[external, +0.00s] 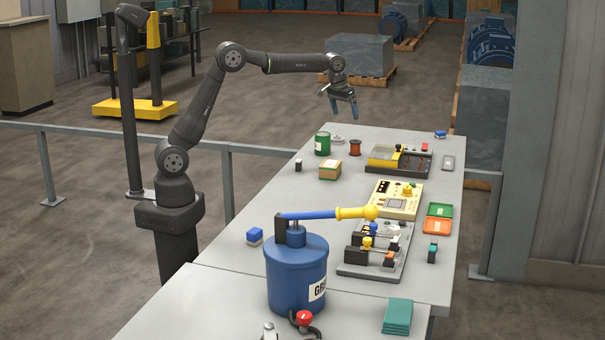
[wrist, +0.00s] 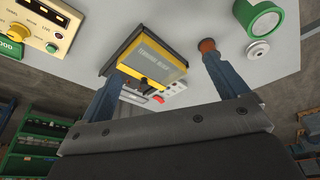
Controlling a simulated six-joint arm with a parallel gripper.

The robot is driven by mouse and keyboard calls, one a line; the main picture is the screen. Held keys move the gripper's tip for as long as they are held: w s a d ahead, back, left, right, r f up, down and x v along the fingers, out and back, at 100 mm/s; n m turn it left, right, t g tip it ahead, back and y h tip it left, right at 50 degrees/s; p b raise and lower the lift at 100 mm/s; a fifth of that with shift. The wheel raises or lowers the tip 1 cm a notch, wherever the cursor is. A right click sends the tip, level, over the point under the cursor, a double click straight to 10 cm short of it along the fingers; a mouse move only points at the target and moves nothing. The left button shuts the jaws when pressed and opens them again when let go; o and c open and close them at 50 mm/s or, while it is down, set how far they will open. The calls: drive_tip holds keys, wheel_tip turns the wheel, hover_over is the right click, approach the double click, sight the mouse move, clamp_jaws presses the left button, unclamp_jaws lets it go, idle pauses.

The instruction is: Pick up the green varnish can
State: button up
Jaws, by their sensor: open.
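The green varnish can (external: 322,148) stands upright near the far left edge of the table, with a white band on its side. In the wrist view the green can (wrist: 277,18) is at the upper right, outside the right finger. My gripper (external: 347,107) is in the air above the far end of the table, fingers pointing down, apart from the can and to its right in the external view. In the wrist view my gripper (wrist: 162,78) has its two blue fingers spread wide, with nothing held between them.
An orange-brown spool (external: 355,147) stands close right of the can; a cardboard box (external: 330,169) sits in front. A yellow terminal box (external: 385,157) lies further right. A blue grease drum (external: 283,268) with a lever pump stands at the near end.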

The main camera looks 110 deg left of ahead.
drive_tip(key=s+a+f+n+g+h, duration=0.1)
drive_tip(key=s+a+n, duration=0.15)
drive_tip(key=a, duration=0.25)
drive_tip(key=s+a+f+n, duration=0.1)
drive_tip(key=s+a, duration=0.2)
drive_tip(key=a, duration=0.2)
drive_tip(key=n+h, duration=0.2)
drive_tip(key=n, duration=0.1)
hover_over(323, 134)
wheel_tip(323, 134, down, 2)
drive_tip(key=shift+g, duration=0.4)
wheel_tip(323, 134, down, 12)
drive_tip(key=shift+w+a+r, duration=0.1)
drive_tip(key=shift+f, duration=2.7)
drive_tip(key=shift+c, duration=0.3)
drive_tip(key=c, duration=1.1)
drive_tip(key=shift+c, duration=0.8)
